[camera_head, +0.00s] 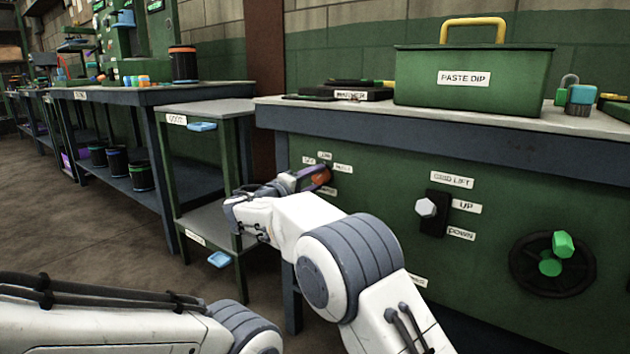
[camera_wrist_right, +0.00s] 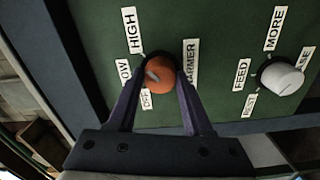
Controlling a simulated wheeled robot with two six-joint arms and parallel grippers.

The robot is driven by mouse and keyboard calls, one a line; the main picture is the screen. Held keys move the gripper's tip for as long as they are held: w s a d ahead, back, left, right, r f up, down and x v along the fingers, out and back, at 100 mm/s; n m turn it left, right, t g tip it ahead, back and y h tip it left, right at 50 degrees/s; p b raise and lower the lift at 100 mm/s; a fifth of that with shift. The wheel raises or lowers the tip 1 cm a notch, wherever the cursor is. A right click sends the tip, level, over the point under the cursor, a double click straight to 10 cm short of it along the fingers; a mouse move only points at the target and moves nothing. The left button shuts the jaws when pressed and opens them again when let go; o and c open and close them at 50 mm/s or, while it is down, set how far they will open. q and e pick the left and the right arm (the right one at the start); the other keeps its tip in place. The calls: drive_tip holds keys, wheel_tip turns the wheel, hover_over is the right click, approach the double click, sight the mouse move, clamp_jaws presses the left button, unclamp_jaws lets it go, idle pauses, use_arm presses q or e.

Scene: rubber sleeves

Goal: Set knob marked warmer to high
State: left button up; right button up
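The orange warmer knob (camera_wrist_right: 160,73) sits on the green panel, with the labels HIGH (camera_wrist_right: 131,30), LOW (camera_wrist_right: 125,76), OFF (camera_wrist_right: 146,99) and WARMER (camera_wrist_right: 190,62) around it. Its grey pointer mark is on the left side, towards LOW and OFF; exactly which I cannot tell. My right gripper (camera_wrist_right: 162,80) has its two purple fingers on either side of the knob, seemingly touching it. In the head view the right gripper (camera_head: 303,181) reaches the panel's upper left, and the knob (camera_head: 321,177) is partly covered. My left gripper is out of view.
A white feed knob (camera_wrist_right: 282,78) is right of the warmer knob in the wrist view. The panel also carries a grid lift switch (camera_head: 427,208) and a handwheel (camera_head: 552,264). A green paste dip box (camera_head: 475,90) stands on the bench top. A small shelf stand (camera_head: 190,110) is to the left.

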drive_tip(key=o, duration=0.4)
drive_tip(key=shift+s, duration=0.1)
drive_tip(key=shift+s+a+f+b, duration=0.1)
drive_tip(key=shift+s+a+b, duration=0.15)
drive_tip(key=shift+b, duration=0.05)
drive_tip(key=b+v, duration=0.3)
drive_tip(key=v, duration=0.6)
drive_tip(key=shift+s+a, duration=0.2)
drive_tip(key=shift+s, duration=0.1)
